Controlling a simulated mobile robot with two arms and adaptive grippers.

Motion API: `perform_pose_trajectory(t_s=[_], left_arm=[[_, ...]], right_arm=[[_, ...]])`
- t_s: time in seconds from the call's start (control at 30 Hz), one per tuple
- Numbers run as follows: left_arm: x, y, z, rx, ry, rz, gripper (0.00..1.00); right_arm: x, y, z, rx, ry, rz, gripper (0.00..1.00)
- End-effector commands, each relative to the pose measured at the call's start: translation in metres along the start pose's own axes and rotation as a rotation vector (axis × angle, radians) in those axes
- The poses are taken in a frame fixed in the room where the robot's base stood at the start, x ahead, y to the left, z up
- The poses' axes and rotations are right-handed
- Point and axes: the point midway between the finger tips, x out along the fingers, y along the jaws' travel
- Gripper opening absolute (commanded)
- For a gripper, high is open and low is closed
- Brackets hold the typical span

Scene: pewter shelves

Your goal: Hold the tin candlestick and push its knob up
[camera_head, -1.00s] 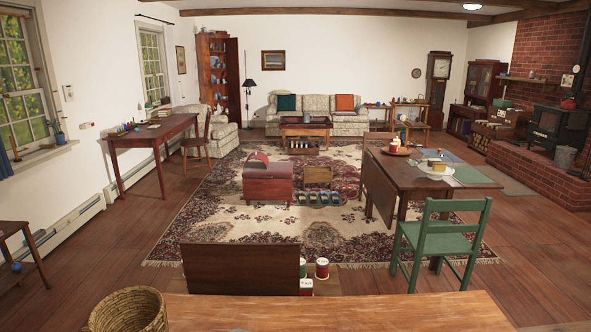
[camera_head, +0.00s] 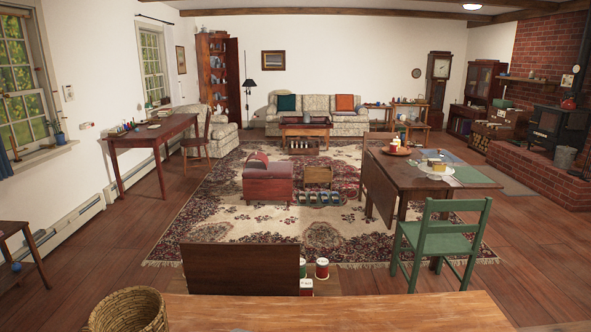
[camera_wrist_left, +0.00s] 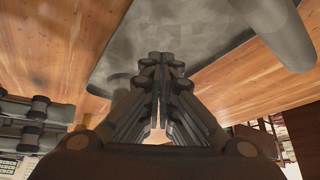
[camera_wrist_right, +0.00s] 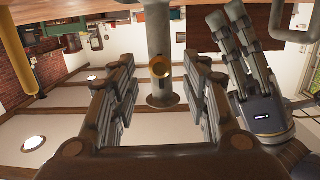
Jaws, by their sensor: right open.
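The grey tin candlestick stem (camera_wrist_right: 158,35) stands between the spread fingers of my right gripper (camera_wrist_right: 160,75) in the right wrist view, which is upside down. A round brass knob (camera_wrist_right: 160,68) shows on the stem, near its flared rim (camera_wrist_right: 162,101). My right gripper is open around the stem, and no contact shows. My left gripper (camera_wrist_left: 158,58) has its fingertips together over a grey metal surface (camera_wrist_left: 175,30), probably the candlestick's base. A grey cylinder (camera_wrist_left: 280,30), probably the stem, is at its upper right. My left gripper also shows beside the stem (camera_wrist_right: 245,45). The head view shows neither gripper.
The wooden tabletop (camera_head: 340,312) fills the front of the head view, with a wicker basket (camera_head: 130,311) at its left. Beyond it are a dark wooden panel (camera_head: 240,268) and red-and-white tins (camera_head: 322,268). A yellow upright object (camera_wrist_right: 22,50) shows at left in the right wrist view.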

Motion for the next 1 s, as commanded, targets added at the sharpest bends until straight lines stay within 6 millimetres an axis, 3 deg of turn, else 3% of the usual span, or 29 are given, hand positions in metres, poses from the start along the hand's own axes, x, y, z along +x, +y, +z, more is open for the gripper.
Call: perform_pose_trajectory(t_s=[1.0], left_arm=[[0.01, 0.001, 0.006, -0.001, -0.004, 0.003, 0.0]], right_arm=[[0.0, 0.0, 0.0, 0.0, 0.0, 0.0, 0.43]])
